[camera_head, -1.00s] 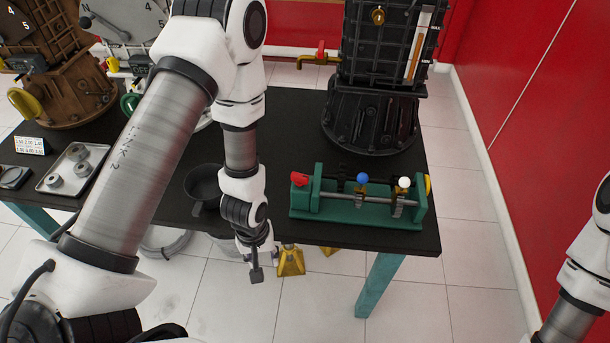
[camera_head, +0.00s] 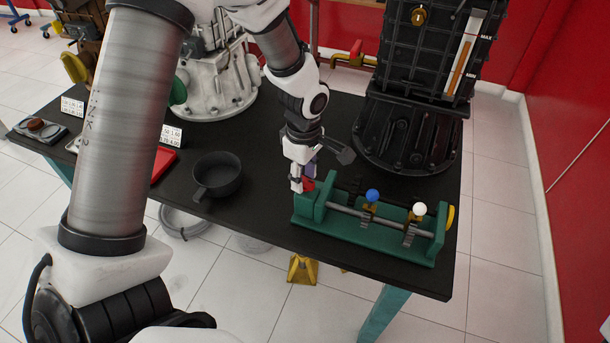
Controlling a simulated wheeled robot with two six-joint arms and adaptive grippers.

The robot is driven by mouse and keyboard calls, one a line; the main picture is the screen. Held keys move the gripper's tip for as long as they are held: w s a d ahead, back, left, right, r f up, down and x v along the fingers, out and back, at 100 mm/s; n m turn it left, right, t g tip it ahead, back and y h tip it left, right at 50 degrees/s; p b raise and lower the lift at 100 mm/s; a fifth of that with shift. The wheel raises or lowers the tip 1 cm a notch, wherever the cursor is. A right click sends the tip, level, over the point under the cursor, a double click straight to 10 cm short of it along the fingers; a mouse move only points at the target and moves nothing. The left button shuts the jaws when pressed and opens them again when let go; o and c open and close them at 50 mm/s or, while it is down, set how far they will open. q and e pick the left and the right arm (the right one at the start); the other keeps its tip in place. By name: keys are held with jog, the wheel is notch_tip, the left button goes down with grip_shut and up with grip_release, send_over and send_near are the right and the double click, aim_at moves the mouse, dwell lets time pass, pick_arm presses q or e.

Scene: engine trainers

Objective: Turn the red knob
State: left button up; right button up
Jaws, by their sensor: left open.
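The red knob (camera_head: 308,185) is at the left end of a green fixture (camera_head: 370,238) on the black table, in the head view. It is partly hidden by my left gripper (camera_head: 301,184). That gripper points down at the knob, with its fingers open beside or around it; I cannot tell whether they touch it. The fixture also carries a blue knob (camera_head: 372,195) and a white knob (camera_head: 419,208) along a metal rod. My right gripper is out of view.
A black pan (camera_head: 217,175) stands left of the fixture. A black engine housing (camera_head: 410,130) stands behind it, with a red-handled tap (camera_head: 356,50) at its side. A white engine unit (camera_head: 217,85) is farther back left. The black table (camera_head: 260,220) is bare between pan and fixture.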

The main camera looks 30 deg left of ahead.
pick_arm(q)
jog(key=shift+w+d+f, duration=0.1)
jog(key=shift+w+f, duration=0.35)
jog(key=shift+f, duration=0.15)
jog(key=shift+s+r, duration=0.2)
jog(key=shift+s, duration=0.05)
jog(key=shift+c, duration=1.4)
jog(key=shift+s, duration=0.1)
grip_shut()
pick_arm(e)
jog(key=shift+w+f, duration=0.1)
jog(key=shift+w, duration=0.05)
